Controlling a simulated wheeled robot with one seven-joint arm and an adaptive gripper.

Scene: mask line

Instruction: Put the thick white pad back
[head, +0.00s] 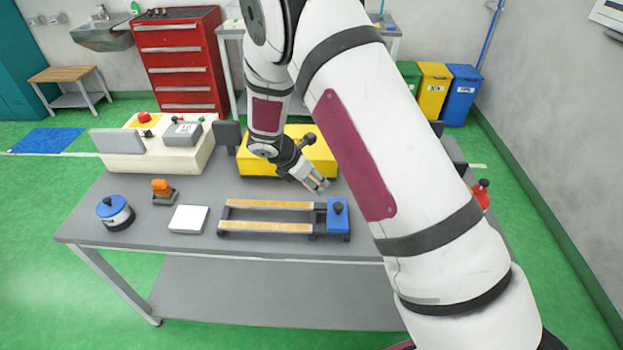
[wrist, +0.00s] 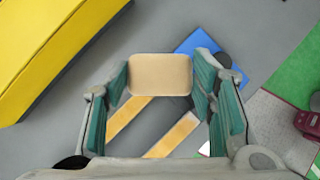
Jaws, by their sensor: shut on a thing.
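A white square pad (head: 188,219) lies flat on the grey table, left of a frame with two wooden rails (head: 265,226) and a blue end block (head: 338,216). My gripper (head: 318,186) is above the table, behind the frame's right part and in front of the yellow block. In the wrist view my gripper (wrist: 161,82) is shut on a small tan pad (wrist: 160,75), with one finger pad at each side. The held pad covers part of the rails (wrist: 175,135) and of the blue block (wrist: 203,48) below it. Its underside is hidden.
A yellow block (head: 258,160) stands behind the frame. A blue-topped round pot (head: 115,212) and an orange-topped item (head: 162,190) are at the left. A cream control box (head: 150,158) stands behind them. My arm hides the table's right side.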

